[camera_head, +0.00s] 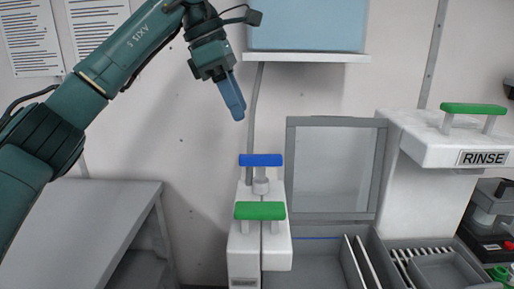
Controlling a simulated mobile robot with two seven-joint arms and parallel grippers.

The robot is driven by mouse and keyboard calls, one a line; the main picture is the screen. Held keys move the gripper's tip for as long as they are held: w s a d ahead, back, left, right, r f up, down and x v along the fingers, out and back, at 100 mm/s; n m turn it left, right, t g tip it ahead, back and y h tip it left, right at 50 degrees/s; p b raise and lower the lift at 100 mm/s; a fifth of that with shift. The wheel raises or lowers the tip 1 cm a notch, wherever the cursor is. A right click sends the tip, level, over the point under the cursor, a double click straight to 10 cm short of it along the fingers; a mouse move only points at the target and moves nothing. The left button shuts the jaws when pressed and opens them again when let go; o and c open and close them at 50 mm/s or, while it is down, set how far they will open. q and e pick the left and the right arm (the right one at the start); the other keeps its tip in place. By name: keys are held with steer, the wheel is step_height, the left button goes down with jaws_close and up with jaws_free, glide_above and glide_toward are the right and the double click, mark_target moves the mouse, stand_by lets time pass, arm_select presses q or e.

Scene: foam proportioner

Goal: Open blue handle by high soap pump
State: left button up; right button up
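The blue handle (261,160) is a short horizontal bar on a grey post, at the back of a white pump block (245,255) in the middle of the view. A green handle (260,211) stands in front of it on the same block. My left gripper (236,108) hangs above and slightly left of the blue handle, pointing down, with a clear gap between them. Its fingers look close together, but this angle does not show whether they are open or shut. It touches nothing. My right gripper is not in view.
A white shelf (305,57) with a light blue container (306,25) is above right. A grey-framed panel (336,170) stands right of the pump. A white RINSE unit (445,140) with a green handle is at right. A grey cabinet (80,215) stands at left.

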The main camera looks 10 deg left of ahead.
mark_target(261, 156)
arm_select(q)
steer(key=x, duration=1)
steer(key=shift+d+f, duration=0.1)
steer(key=shift+f, duration=0.05)
jaws_close()
